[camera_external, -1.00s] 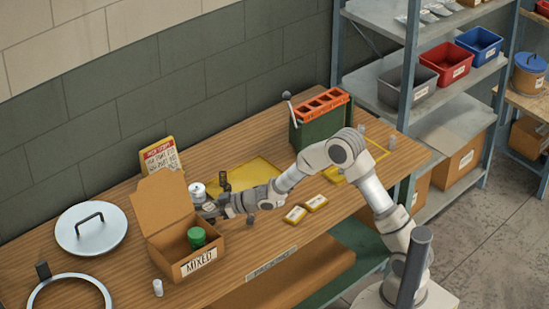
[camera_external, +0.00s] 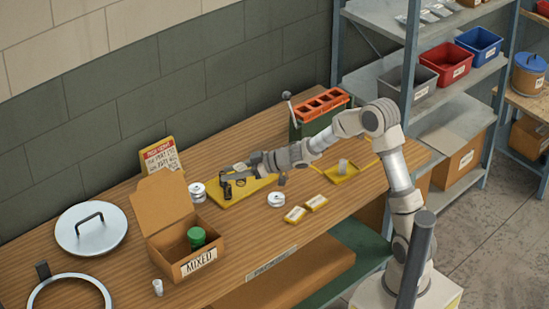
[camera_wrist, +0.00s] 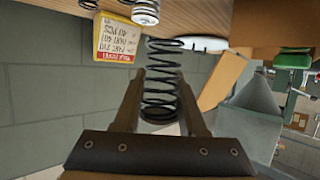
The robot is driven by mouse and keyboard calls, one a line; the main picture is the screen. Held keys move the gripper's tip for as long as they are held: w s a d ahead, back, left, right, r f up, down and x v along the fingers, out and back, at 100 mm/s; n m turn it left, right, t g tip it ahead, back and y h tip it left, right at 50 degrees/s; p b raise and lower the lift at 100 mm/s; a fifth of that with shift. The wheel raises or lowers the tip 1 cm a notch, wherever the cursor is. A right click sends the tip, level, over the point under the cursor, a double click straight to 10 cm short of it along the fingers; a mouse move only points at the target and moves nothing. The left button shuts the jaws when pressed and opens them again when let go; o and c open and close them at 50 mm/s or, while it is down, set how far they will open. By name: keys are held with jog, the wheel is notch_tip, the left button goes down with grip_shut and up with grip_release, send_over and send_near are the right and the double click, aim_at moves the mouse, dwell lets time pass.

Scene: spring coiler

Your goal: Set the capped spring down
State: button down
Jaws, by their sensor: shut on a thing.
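My gripper (camera_external: 238,178) is over the yellow mat (camera_external: 213,201) on the bench. In the wrist view, which is upside down, its fingers (camera_wrist: 160,100) are shut on a black coil spring (camera_wrist: 162,72). The spring stands in line with the fingers. A pale patch shows at its end near the palm; I cannot tell if that is its cap. In the external view the spring is too small and dark to pick out surely, and I cannot tell if it touches the mat.
A silver round part (camera_external: 197,193) stands left of the mat and another (camera_external: 276,199) to its right. An open cardboard box (camera_external: 165,262) labelled MIXED is at left. A sign (camera_external: 161,156) stands behind. A green rack (camera_external: 316,125) and a yellow tray (camera_external: 346,178) are at right.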

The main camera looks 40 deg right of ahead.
jog(key=s+d+m+t+h, duration=0.3)
jog(key=d+m+h, duration=0.15)
jog(key=d, duration=2.65)
jog(key=s+d+m+h+b, duration=0.1)
jog(key=s+d+m+h, duration=0.15)
jog(key=s+d, duration=0.95)
jog(key=s+d+m+h, duration=0.25)
jog(key=s+d, duration=0.65)
jog(key=d, duration=0.5)
jog(key=shift+h, duration=0.35)
jog(key=w+a+f+b, duration=0.1)
jog(key=w+f, duration=0.1)
jog(key=w, duration=0.1)
jog(key=w+a+f+b, duration=0.1)
jog(key=w+f, duration=0.1)
jog(key=w, duration=0.2)
jog(key=w+a+f+b, duration=0.2)
jog(key=w, duration=0.1)
jog(key=shift+w+a+f, duration=0.1)
jog(key=shift+w+f, duration=0.1)
jog(key=shift+f, duration=0.1)
jog(key=shift+f+b, duration=0.9)
jog(key=shift+f, duration=1.1)
